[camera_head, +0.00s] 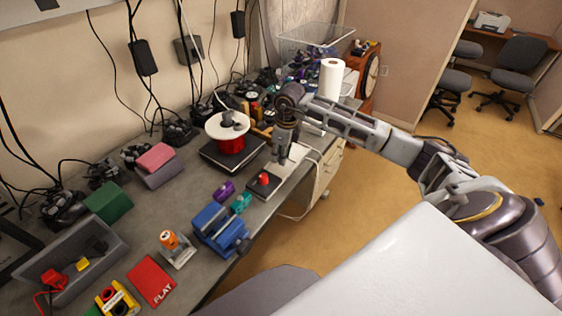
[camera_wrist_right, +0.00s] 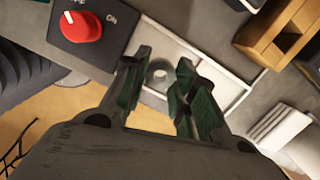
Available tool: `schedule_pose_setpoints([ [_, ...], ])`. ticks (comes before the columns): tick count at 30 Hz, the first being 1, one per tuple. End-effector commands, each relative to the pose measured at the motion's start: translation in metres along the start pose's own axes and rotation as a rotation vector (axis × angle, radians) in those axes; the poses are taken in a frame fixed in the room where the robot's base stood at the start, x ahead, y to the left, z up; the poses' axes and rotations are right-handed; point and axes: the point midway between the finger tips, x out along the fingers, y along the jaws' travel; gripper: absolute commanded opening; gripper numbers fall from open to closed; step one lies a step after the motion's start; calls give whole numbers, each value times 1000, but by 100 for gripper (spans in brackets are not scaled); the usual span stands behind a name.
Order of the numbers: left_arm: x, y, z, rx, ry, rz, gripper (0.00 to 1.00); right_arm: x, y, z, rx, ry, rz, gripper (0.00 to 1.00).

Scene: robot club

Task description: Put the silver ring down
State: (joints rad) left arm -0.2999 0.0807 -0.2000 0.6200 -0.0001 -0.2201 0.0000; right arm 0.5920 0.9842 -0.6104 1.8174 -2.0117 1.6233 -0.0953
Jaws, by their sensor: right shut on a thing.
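My right gripper (camera_head: 283,157) reaches in from the right over the bench's front edge. In the wrist view its two green-padded fingers (camera_wrist_right: 165,88) are shut on the small silver ring (camera_wrist_right: 160,70), which shows between the fingertips. A shallow white two-part tray (camera_wrist_right: 212,82) lies below and beyond the fingers; it also shows in the head view (camera_head: 301,152). I cannot tell how high the ring is above it. In the head view the ring is too small or hidden to make out. My left gripper is not in view.
A dark box with a red knob (camera_wrist_right: 82,27) stands beside the tray. A blue vise (camera_head: 220,228) is nearer along the bench. A red spool with a white top (camera_head: 228,135) and a paper towel roll (camera_head: 331,78) stand farther back. Open floor (camera_head: 300,235) lies in front of the bench.

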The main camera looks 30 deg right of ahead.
Motion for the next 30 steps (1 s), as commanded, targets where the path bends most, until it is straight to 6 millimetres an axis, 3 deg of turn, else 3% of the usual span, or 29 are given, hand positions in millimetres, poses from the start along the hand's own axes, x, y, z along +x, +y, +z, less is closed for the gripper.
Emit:
schedule_pose_setpoints([
  [8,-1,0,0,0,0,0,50,5,0,-1,0,1,1,2],
  [18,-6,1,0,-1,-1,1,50,35,0,-4,0,0,1,2],
  [30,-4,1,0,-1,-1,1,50,38,0,-5,0,0,0,2],
])
